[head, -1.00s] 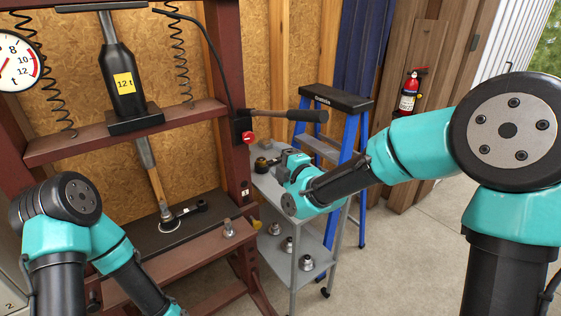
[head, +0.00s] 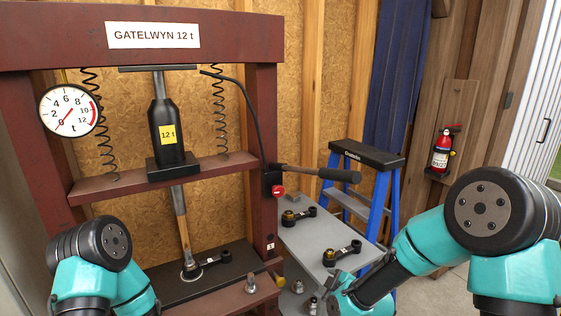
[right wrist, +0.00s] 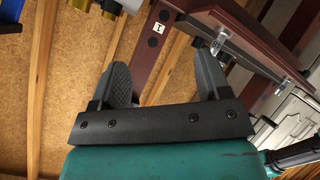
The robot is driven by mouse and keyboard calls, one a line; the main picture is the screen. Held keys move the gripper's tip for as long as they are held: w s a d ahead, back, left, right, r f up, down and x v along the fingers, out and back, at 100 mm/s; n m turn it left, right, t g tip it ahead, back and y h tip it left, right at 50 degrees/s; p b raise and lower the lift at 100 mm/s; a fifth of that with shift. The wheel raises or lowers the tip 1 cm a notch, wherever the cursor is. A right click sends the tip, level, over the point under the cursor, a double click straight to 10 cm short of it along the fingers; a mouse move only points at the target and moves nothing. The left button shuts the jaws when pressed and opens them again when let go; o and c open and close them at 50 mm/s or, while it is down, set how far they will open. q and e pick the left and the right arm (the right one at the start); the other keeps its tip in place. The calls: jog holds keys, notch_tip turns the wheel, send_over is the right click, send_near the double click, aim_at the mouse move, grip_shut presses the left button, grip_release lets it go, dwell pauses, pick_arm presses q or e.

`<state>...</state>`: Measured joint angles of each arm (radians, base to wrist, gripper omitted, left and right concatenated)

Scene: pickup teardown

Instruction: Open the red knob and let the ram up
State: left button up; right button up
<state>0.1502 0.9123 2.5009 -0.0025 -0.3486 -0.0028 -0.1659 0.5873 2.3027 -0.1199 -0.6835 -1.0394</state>
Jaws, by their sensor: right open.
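The small red knob (head: 278,190) sits on a black block on the right post of the press, under the pump handle (head: 320,173). The black 12 t jack (head: 167,127) stands on the press's crossbeam. Below it the ram rod (head: 181,217) reaches down, slightly tilted, to a ring-ended part (head: 191,270) on the press bed. My right gripper (head: 338,297) is low in the head view, in front of the cart and below the knob, apart from it. In the right wrist view its fingers (right wrist: 165,77) are spread and empty. My left gripper is out of the picture.
A grey cart (head: 305,248) holds ring-ended arms (head: 342,253). The space before the knob looks clear.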

jog(key=s+d+f+m+g, duration=0.2)
jog(key=s+f+m, duration=0.3)
jog(key=s+f, duration=0.3)
jog(key=s+d+f+m+g+h, duration=0.1)
jog(key=s+d+f+m+g, duration=0.2)
jog(key=s+f, duration=0.5)
jog(key=s+d+f+m+g, duration=0.3)
jog(key=s+f+m+g, duration=0.2)
jog(key=s+f+m, duration=0.2)
jog(key=shift+s+f+h, duration=0.3)
jog(key=shift+s+f, duration=0.35)
jog(key=shift+f, duration=0.25)
